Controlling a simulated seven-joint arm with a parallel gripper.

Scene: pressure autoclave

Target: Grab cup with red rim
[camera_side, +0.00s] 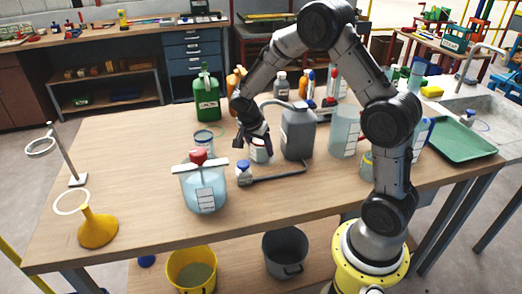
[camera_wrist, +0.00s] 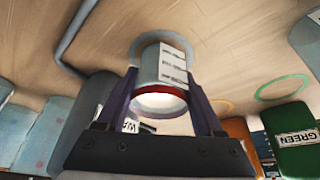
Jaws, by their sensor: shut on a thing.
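The cup with the red rim (camera_wrist: 160,95) is a pale cup with a white printed label, its red-rimmed opening facing the camera in the wrist view. My gripper (camera_wrist: 166,84) is shut on it, one dark finger on each side. In the side view, my gripper (camera_side: 256,138) points down at the cup (camera_side: 262,153), just left of the grey jug (camera_side: 298,130). The fingers hide part of the cup there. I cannot tell whether its base touches the table.
A beaker of pale blue liquid (camera_side: 204,192) and a small blue-capped bottle (camera_side: 243,174) stand in front. A blue-rimmed jar (camera_side: 204,140) and green bottle (camera_side: 208,98) are left and behind. A grey bar (camera_side: 280,177) lies in front of the jug.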

